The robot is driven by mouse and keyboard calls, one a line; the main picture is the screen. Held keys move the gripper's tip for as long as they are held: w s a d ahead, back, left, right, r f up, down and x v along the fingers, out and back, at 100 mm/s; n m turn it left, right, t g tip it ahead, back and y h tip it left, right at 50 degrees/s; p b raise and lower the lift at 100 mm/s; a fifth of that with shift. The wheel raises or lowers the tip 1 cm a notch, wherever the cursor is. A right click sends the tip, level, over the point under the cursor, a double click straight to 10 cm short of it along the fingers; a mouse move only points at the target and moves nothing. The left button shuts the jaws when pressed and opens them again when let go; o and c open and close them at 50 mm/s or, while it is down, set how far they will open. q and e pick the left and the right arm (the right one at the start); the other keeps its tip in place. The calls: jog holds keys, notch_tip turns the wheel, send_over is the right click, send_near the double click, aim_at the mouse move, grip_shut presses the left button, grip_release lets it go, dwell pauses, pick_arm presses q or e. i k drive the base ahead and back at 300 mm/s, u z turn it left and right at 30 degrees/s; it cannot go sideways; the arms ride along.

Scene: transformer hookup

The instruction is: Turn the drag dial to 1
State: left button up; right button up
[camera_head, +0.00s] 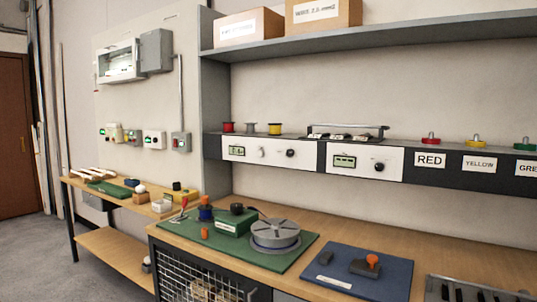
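No dial that I can read as the drag dial stands out, and no number 1 is legible. On the green mat (187,233) are a grey round turntable (275,233), a green box (235,222) with a black top part, a blue spool (205,213) with an orange top, and a small orange knob (204,233). A small lever with a red tip (184,203) stands at the mat's far left. Two white panels on the shelf front carry black knobs, one on the left panel (290,153) and one on the right panel (379,167). Neither gripper is in view.
A blue mat (394,284) holds a dark block with an orange knob (372,260). A slotted grey tray (470,290) is at the lower right. A lower side table (110,198) stands left. Bare wood lies behind the mats, under the shelf.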

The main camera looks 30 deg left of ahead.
aim_at(290, 153)
jog(key=u, duration=0.5)
jog(key=k, duration=0.6)
jog(key=u, duration=1.45)
jog(key=i, duration=1.15)
jog(key=u, duration=0.45)
jog(key=i, duration=1.45)
jog(key=z, duration=1.35)
jog(key=i, duration=0.7)
jog(key=z, duration=0.6)
